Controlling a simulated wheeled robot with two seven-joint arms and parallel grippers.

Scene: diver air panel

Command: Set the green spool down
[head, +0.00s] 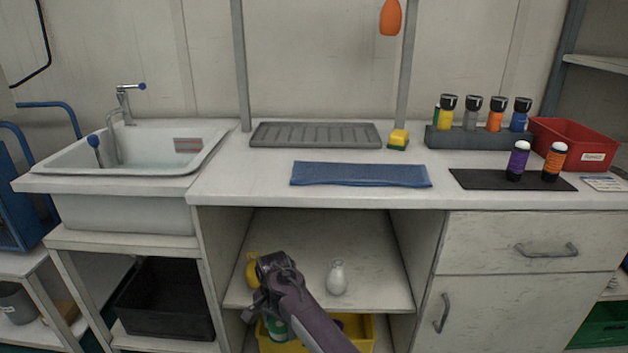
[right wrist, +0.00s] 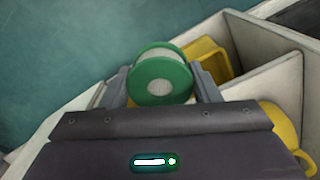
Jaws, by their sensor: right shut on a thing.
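The green spool (right wrist: 160,78), with green flanges and a pale centre, is between the two fingers of my right gripper (right wrist: 162,88) in the right wrist view. My right gripper is shut on it. In the head view the right gripper (head: 268,312) is in front of the open cabinet bay, and the spool (head: 276,330) shows in part below it, in front of the yellow bin (head: 358,335). My arm hides some of the bin. I cannot tell whether the spool touches anything below. My left gripper is not in view.
The open shelf (head: 305,290) holds a white rounded item (head: 336,277) and a yellow item (head: 252,270) partly behind my gripper. The counter above has a blue towel (head: 360,174), a dark mat (head: 480,179) with two bottles, and a red bin (head: 550,135). Bare counter surrounds the towel.

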